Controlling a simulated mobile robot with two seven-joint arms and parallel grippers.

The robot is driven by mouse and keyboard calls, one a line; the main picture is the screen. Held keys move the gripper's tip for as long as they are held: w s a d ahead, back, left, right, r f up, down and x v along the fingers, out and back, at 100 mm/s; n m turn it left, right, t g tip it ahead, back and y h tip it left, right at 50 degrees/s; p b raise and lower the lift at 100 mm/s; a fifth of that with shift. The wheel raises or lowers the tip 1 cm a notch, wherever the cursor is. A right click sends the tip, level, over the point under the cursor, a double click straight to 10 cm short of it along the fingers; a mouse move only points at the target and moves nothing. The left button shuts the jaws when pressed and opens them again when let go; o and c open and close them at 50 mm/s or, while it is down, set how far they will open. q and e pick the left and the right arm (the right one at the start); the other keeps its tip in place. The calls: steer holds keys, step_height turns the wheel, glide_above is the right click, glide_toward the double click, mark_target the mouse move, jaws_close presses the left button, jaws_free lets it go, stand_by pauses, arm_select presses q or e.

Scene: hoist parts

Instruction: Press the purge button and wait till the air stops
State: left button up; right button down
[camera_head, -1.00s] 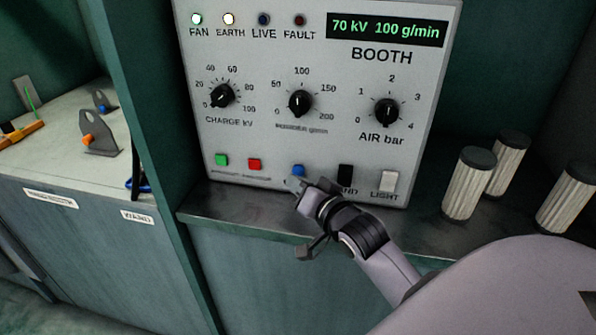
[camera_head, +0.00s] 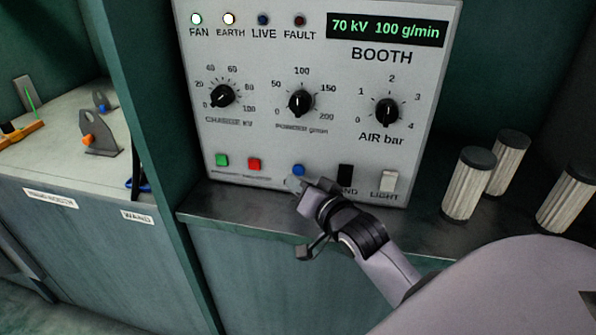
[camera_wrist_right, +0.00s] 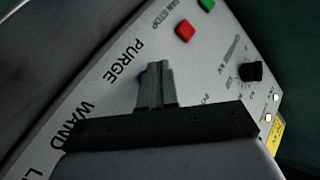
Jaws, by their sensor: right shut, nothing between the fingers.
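The blue purge button (camera_head: 298,170) is on the lower part of the grey booth panel (camera_head: 290,62). My right gripper (camera_head: 303,184) is shut and empty, its tips just below and in front of the button in the head view. My left gripper is not in view.
Green (camera_head: 222,160) and red (camera_head: 254,164) buttons sit left of the purge button. A black wand switch (camera_head: 345,173) and a white light switch (camera_head: 389,181) sit to its right. Pleated filter cartridges (camera_head: 467,187) stand on the shelf at right. FAN and EARTH lamps are lit.

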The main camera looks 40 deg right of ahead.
steer(key=shift+w+d, duration=0.1)
steer(key=shift+w+d+p, duration=0.2)
steer(key=shift+d+p, duration=0.05)
steer(key=shift+p, duration=0.1)
steer(key=shift+w+d, duration=0.25)
steer(key=shift+d, duration=0.05)
stand_by(0.7)
steer(key=shift+a, duration=0.1)
steer(key=shift+s+a+r+p, duration=0.1)
steer(key=shift+s+a+p, duration=0.35)
steer(key=shift+p, duration=0.2)
steer(key=shift+s+a, duration=0.1)
steer(key=shift+s+a+p, duration=0.95)
steer(key=shift+s+a, duration=0.65)
steer(key=shift+a, duration=0.3)
